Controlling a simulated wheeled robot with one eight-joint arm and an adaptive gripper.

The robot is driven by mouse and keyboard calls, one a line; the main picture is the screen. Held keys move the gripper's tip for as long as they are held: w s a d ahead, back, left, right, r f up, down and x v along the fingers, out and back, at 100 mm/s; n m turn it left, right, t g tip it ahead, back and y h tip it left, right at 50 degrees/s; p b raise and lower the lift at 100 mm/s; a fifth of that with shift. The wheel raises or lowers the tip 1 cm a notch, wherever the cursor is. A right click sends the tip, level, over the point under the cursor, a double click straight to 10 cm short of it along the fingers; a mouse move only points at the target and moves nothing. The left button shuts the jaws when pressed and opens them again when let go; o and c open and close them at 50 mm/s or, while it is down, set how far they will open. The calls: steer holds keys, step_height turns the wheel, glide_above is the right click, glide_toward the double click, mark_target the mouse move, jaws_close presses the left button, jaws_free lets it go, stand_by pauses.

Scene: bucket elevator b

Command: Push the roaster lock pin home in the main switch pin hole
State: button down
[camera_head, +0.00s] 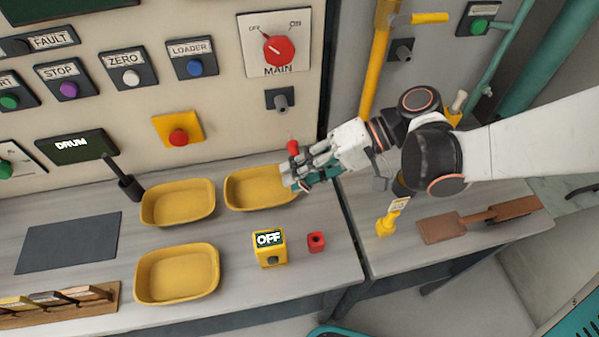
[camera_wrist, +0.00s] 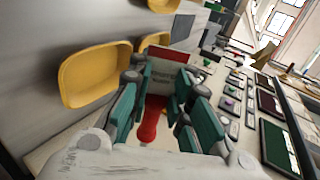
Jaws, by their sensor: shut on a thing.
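My gripper (camera_head: 296,176) is shut on a red lock pin, in front of the wall panel and above a yellow tray. The red end of the pin (camera_head: 292,147) sticks up above the fingers. In the wrist view the red pin (camera_wrist: 150,125) shows between the teal finger pads, with a white and red tag (camera_wrist: 168,65) beyond it. The main switch (camera_head: 278,50) is a red knob on a white plate, its pointer towards OFF. A dark plate with a grey stub (camera_head: 281,99) is below it. I cannot make out the pin hole. The pin is apart from the switch.
Yellow trays (camera_head: 178,203) stand on the grey bench. A yellow block marked OFF (camera_head: 270,250) and a small red block (camera_head: 316,242) are nearer the front. A red button on a yellow plate (camera_head: 178,130) juts from the panel. A yellow pipe (camera_head: 374,60) runs right of the panel.

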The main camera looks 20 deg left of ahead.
mark_target(289, 133)
steer(key=shift+w+a, duration=0.45)
steer(key=shift+w, duration=0.35)
steer(key=shift+w+a, duration=0.45)
steer(key=shift+w, duration=0.35)
steer(key=shift+w+a, duration=0.45)
steer(key=shift+w, duration=0.35)
steer(key=shift+w+a+b, duration=0.25)
steer(key=shift+w+a, duration=0.1)
steer(key=shift+w, duration=0.3)
steer(key=shift+w+a+b, duration=0.25)
steer(key=shift+w+a, duration=0.15)
steer(key=shift+w, duration=0.3)
steer(key=shift+w+a+b, duration=0.25)
steer(key=shift+w+a, duration=0.1)
steer(key=shift+w, duration=0.3)
stand_by(0.6)
steer(key=c, duration=1.4)
jaws_free()
steer(key=v, duration=1.2)
steer(key=shift+f, duration=0.1)
steer(key=shift+d, duration=0.1)
